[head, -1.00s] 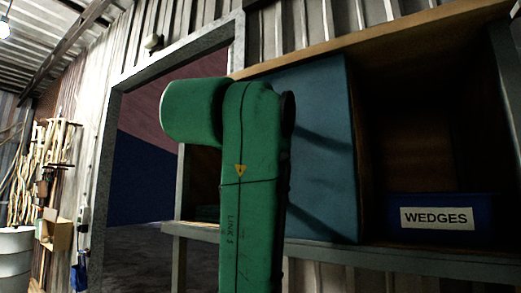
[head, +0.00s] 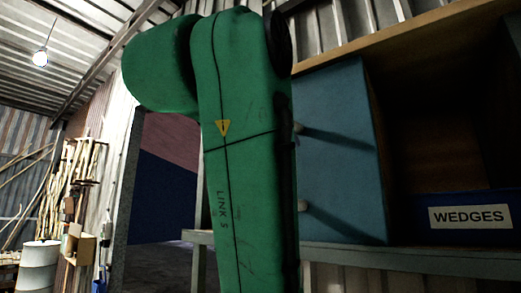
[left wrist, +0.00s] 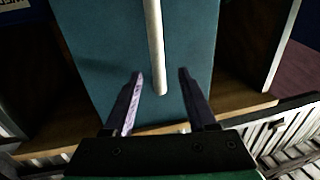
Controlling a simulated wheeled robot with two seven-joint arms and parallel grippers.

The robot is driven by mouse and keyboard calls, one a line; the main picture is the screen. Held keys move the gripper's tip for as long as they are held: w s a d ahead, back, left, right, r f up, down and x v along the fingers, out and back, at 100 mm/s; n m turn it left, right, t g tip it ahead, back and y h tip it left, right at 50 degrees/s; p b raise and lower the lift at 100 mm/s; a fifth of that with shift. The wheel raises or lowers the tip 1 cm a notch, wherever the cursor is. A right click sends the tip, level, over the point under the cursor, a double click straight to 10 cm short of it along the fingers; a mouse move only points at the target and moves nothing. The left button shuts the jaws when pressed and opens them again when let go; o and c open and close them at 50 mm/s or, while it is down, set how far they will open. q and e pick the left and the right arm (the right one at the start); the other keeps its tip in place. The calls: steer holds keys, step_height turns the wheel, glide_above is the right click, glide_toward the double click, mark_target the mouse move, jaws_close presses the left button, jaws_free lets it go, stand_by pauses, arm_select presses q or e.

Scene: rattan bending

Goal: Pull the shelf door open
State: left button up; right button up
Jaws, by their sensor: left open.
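The blue-grey shelf door (head: 345,165) stands in the wooden shelf, partly hidden in the head view by my green left arm. Contact cannot be told. I cannot tell whether the door is ajar. My right gripper is not in view.
A dark blue bin labelled WEDGES (head: 468,217) sits in the open compartment right of the door.

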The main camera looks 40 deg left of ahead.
arm_select(q)
steer(key=b+v, duration=0.4)
steer(key=v, duration=0.3)
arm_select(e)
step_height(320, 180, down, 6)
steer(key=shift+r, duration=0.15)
arm_select(q)
steer(key=shift+w+f, duration=0.1)
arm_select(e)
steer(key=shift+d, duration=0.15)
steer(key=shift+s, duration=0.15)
